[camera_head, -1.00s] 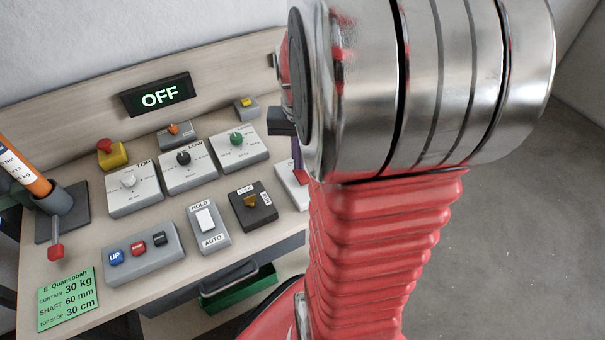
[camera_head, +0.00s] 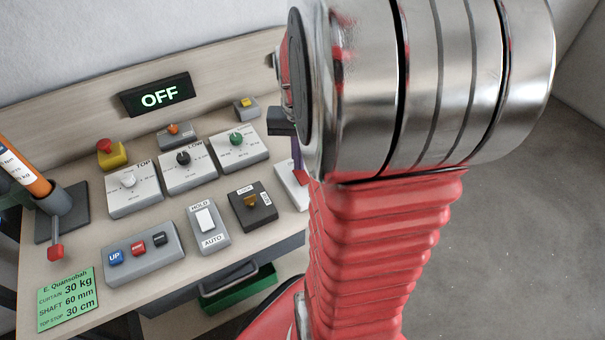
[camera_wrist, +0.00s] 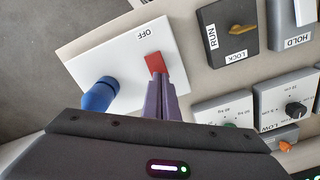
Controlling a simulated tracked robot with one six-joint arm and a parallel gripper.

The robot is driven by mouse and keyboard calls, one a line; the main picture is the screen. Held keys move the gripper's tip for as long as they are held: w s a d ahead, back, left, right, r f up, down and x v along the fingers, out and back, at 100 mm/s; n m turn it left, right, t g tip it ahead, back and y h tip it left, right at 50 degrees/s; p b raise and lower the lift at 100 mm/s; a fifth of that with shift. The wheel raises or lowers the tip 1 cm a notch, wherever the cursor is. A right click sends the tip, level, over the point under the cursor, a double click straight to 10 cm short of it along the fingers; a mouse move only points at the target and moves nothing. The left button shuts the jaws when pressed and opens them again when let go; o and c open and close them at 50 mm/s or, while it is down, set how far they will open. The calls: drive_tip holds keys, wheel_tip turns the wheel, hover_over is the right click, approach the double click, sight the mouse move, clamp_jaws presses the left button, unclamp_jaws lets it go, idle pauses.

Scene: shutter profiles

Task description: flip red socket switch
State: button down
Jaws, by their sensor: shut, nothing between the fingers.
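The red socket switch (camera_wrist: 154,63) sits on a white socket plate (camera_wrist: 105,57), beside the printed word OFF, in the wrist view. A blue plug (camera_wrist: 99,95) stands in the same plate, left of my fingers. My gripper (camera_wrist: 157,80) is shut and empty, its purple fingers together, with the tips right at the switch's near edge. I cannot tell whether they touch it. In the head view, the white plate (camera_head: 291,186) shows at the bench's right end, partly hidden by my arm, with a purple finger (camera_head: 297,155) over it.
A RUN/LOCK key switch box (camera_wrist: 228,37) and a HOLD/AUTO box (camera_wrist: 291,25) stand to the right of the plate. The dial boxes TOP, LOW (camera_head: 187,172) and a green-knob one stand behind them. A display (camera_head: 157,95) reads OFF. A green tray (camera_head: 240,288) is below the bench.

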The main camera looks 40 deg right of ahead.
drive_tip(key=shift+f, duration=0.7)
idle(0.6)
drive_tip(key=shift+r, duration=3.5)
drive_tip(key=shift+f, duration=0.25)
drive_tip(key=s+a+r+n+t, duration=0.1)
drive_tip(key=a+r+n+t, duration=0.1)
drive_tip(key=a, duration=0.5)
drive_tip(key=s+a+r+n+t, duration=0.1)
drive_tip(key=a+n, duration=0.3)
drive_tip(key=a, duration=0.4)
drive_tip(key=s+a+r+n+t, duration=0.2)
drive_tip(key=a+r+n, duration=0.1)
drive_tip(key=a, duration=0.5)
drive_tip(key=shift+r+t, duration=0.3)
drive_tip(key=shift+r, duration=0.25)
